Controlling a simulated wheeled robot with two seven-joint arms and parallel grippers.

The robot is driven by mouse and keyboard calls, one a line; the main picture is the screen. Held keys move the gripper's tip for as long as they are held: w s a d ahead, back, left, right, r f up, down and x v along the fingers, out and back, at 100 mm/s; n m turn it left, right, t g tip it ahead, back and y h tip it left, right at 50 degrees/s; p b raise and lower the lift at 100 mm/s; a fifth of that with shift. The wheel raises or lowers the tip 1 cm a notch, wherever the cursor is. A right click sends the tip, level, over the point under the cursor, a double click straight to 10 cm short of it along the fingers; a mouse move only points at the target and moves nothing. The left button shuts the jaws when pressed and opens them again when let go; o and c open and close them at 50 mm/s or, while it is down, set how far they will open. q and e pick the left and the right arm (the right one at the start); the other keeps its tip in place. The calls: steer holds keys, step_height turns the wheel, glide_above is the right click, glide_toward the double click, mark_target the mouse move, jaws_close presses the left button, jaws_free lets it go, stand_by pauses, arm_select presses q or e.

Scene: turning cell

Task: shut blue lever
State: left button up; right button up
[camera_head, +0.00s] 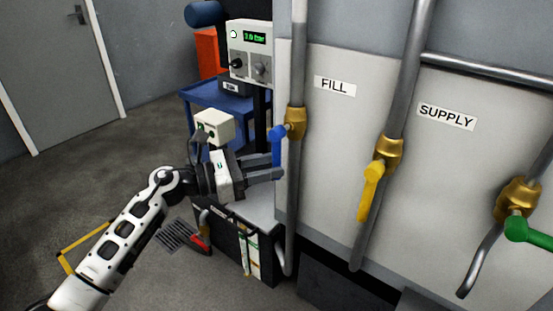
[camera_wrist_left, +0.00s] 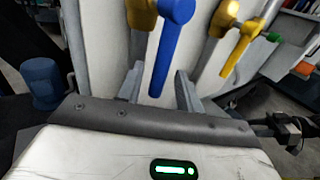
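The blue lever (camera_head: 277,146) sits on a brass valve (camera_head: 295,123) on the leftmost vertical pipe and hangs downward, roughly along the pipe. In the left wrist view the blue lever (camera_wrist_left: 171,45) points down between the two fingers. My left gripper (camera_head: 281,174) is open at the lever's lower end, with its fingers apart. In the left wrist view the left gripper (camera_wrist_left: 158,92) has one finger on each side of the lever, with gaps visible; contact cannot be made out. My right gripper is not in view.
A yellow lever (camera_head: 370,192) hangs on the middle pipe, and a green lever (camera_head: 530,234) is at the far right. A grey panel carries FILL (camera_head: 335,86) and SUPPLY (camera_head: 447,116) labels. A blue cart (camera_head: 205,95) stands behind the gripper. Open floor lies left.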

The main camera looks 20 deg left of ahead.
arm_select(q)
steer(key=shift+x, duration=1.2)
jaws_close()
